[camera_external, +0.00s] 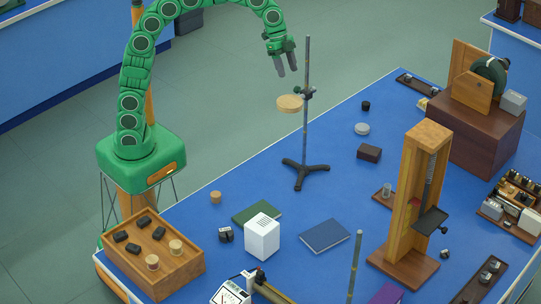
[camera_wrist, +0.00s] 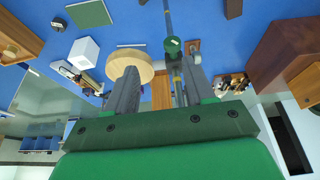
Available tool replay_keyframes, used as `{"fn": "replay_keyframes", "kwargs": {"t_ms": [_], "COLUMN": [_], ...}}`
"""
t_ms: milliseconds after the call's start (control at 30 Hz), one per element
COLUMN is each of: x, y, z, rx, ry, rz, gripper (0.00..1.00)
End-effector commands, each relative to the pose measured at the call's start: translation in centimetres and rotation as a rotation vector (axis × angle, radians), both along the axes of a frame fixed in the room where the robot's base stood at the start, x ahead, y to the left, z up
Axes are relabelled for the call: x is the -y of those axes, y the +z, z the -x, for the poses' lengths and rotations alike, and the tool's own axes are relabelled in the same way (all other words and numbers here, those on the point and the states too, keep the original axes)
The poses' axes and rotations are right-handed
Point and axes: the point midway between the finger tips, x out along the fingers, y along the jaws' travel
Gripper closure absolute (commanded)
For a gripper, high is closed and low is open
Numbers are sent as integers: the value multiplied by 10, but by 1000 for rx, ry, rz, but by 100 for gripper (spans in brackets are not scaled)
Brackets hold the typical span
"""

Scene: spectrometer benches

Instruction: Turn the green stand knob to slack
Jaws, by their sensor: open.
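A retort stand has a thin upright rod (camera_external: 306,145) on a dark tripod base (camera_external: 304,170). A small dark clamp (camera_external: 308,93) sits partway up it, beside a round wooden disc (camera_external: 289,103). In the wrist view the green knob (camera_wrist: 172,44) shows as a round head with a pale mark, beyond my fingertips and nearer the right finger. The wooden disc (camera_wrist: 131,63) is beside the left finger. My gripper (camera_external: 287,73) is open and empty, above and left of the clamp, apart from it. In the wrist view my gripper (camera_wrist: 160,64) has nothing between its fingers.
The blue bench holds a dark block (camera_external: 369,152), a white box (camera_external: 262,238), a blue book (camera_external: 325,236) and a wooden tray (camera_external: 190,265). A tall wooden frame (camera_external: 425,160) stands to the right. A second rod (camera_external: 355,265) rises at the front. The bench around the tripod is clear.

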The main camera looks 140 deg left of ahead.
Motion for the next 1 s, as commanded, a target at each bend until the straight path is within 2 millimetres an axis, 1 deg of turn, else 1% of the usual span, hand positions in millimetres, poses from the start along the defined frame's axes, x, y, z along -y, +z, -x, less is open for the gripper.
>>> {"fn": "replay_keyframes", "kwargs": {"t_ms": [33, 167, 567, 1000], "x": [7, 22, 82, 146], "y": [0, -3, -13, -27], "z": [-1, -2, -2, 9], "rx": [-4, -16, -65, -126], "ry": [-3, -5, -16, -23], "rz": [3, 12, 48, 77], "gripper": [47, 47, 47, 47]}}
